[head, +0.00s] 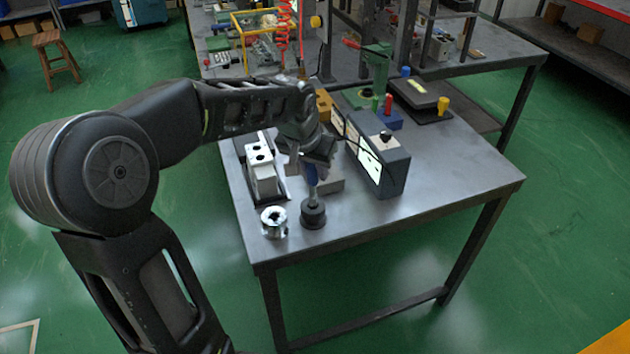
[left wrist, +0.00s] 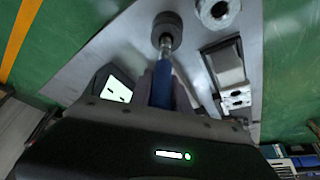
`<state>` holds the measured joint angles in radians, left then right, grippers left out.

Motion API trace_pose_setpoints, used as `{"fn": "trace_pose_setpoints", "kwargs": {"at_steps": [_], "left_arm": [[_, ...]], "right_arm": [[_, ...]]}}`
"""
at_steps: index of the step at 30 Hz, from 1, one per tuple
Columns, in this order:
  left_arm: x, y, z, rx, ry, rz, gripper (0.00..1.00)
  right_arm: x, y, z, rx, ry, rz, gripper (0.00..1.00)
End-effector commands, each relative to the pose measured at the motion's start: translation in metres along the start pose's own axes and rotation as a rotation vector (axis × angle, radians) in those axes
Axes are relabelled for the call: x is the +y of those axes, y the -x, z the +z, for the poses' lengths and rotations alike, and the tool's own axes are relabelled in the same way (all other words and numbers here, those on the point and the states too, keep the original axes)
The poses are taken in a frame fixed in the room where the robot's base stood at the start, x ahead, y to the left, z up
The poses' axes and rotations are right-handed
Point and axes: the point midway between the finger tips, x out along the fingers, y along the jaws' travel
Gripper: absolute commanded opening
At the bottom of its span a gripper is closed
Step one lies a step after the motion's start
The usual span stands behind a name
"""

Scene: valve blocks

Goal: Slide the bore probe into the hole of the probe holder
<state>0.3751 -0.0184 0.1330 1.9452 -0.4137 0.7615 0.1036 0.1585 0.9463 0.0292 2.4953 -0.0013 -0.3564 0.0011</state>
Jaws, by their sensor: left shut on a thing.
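The bore probe has a blue handle (head: 311,174) and a thin metal rod below it; the handle also shows in the left wrist view (left wrist: 161,88). My left gripper (head: 314,160) is shut on the blue handle and holds the probe roughly upright, rod down. The probe holder (head: 313,215) is a dark round block near the table's front edge, right under the probe; it also shows in the left wrist view (left wrist: 168,28). The rod's lower end meets the holder's top at its middle. I cannot tell whether the tip is in the hole or just above it. My right gripper is not in view.
A silver metal valve block (head: 274,222) stands just left of the holder. A white block (head: 261,168) in a dark tray is behind it. A dark box with a bright panel (head: 378,165) stands to the right. The table's front right (head: 450,190) is clear.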

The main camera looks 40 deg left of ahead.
Motion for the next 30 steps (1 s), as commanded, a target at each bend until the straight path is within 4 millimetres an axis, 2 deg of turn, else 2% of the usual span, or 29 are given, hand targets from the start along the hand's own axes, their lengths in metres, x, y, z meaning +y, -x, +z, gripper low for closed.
{"fn": "trace_pose_setpoints", "kwargs": {"at_steps": [9, 21, 22, 30], "left_arm": [[0.0, -0.033, 0.014, -0.002, 0.0, 0.001, 0.0], [0.0, -0.038, 0.016, 0.0, -0.001, 0.001, 0.0], [0.0, -0.037, 0.016, -0.001, 0.0, 0.001, 0.25], [0.0, -0.036, 0.016, -0.001, 0.0, 0.001, 0.45]], "right_arm": [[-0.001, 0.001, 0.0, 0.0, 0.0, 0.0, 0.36], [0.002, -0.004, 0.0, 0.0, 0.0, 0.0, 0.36], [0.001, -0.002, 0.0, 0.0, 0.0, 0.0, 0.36], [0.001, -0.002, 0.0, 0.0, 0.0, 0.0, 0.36]]}}
